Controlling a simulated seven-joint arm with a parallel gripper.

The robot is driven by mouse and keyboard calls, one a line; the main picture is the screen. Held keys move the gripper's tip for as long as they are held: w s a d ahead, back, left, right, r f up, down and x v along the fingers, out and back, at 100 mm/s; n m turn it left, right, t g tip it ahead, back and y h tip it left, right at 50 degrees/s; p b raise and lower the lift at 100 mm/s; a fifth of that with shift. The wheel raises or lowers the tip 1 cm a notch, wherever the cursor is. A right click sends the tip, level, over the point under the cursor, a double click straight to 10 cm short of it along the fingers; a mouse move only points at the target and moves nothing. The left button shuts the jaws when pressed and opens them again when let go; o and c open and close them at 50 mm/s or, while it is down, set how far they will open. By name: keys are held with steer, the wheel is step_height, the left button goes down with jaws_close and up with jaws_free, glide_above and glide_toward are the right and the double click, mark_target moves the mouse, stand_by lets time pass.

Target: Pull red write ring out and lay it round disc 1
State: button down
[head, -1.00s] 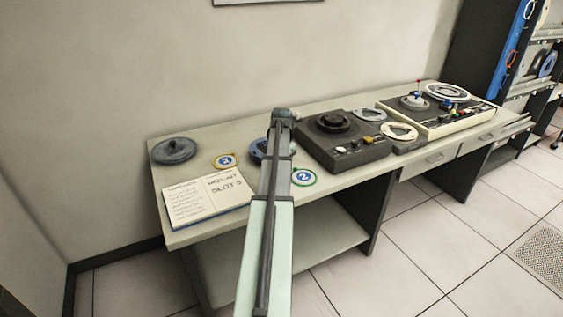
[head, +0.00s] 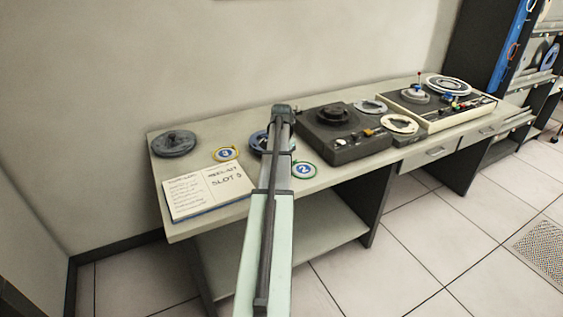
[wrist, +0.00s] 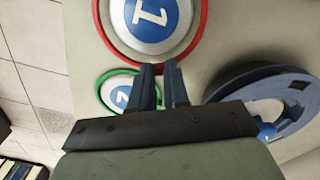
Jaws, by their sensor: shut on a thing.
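Disc 1 (wrist: 150,14), a blue-and-white disc marked 1, lies on the table at the top of the wrist view. The red write ring (wrist: 98,28) shows around it; the top of both is cut off by the frame. My gripper (wrist: 163,66) is shut on the ring's near edge, its two dark fingers straddling the rim with a small gap between them. Whether the ring is resting flat or slightly raised I cannot tell. In the head view my arm hides disc 1, the red ring and my fingertips.
Disc 2 in a green ring (head: 304,170) lies right of my arm, and a yellow-ringed disc (head: 226,154) lies left. A blue-grey reel (wrist: 233,88) is close beside my fingers. An open book (head: 208,190), a grey reel (head: 174,144) and a dark tape deck (head: 345,146) are also on the table.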

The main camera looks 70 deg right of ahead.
steer(key=shift+f, duration=1)
stand_by(0.8)
steer(key=c, duration=1)
jaws_free()
steer(key=shift+c, duration=1.2)
steer(key=shift+r, duration=0.1)
steer(key=shift+r, duration=3.45)
steer(key=shift+w, duration=0.1)
